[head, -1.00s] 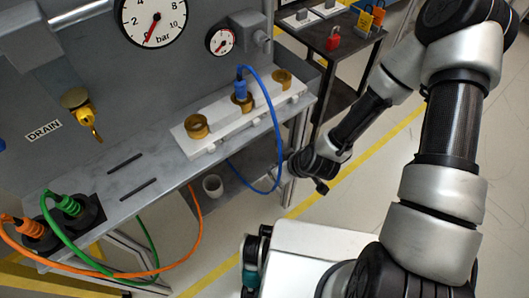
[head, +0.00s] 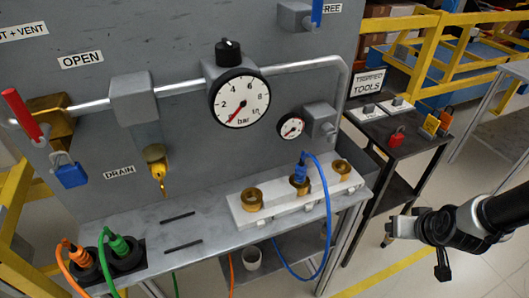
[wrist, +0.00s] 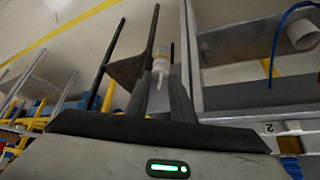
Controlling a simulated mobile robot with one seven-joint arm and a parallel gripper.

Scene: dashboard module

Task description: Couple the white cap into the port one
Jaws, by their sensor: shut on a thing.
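A white block (head: 277,216) on the grey shelf carries three brass ports: the left (head: 253,200) and right (head: 343,170) look empty, and the middle one (head: 299,185) holds a blue plug (head: 301,172) with a blue hose. I cannot read which is port one in the head view. My gripper (head: 392,229) is right of the shelf, apart from it, in front of the dark tool table. In the wrist view my gripper (wrist: 161,92) is shut on a small white piece, seemingly the white cap (wrist: 161,62). The cap's lower part is hidden between the fingers.
The blue hose (head: 328,215) loops over the shelf's front edge. A white cup (head: 252,258) sits below the shelf, also seen in the wrist view (wrist: 303,33). Green (head: 120,246) and orange (head: 78,256) plugs stand at left. The dark table (head: 400,140) stands behind my gripper.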

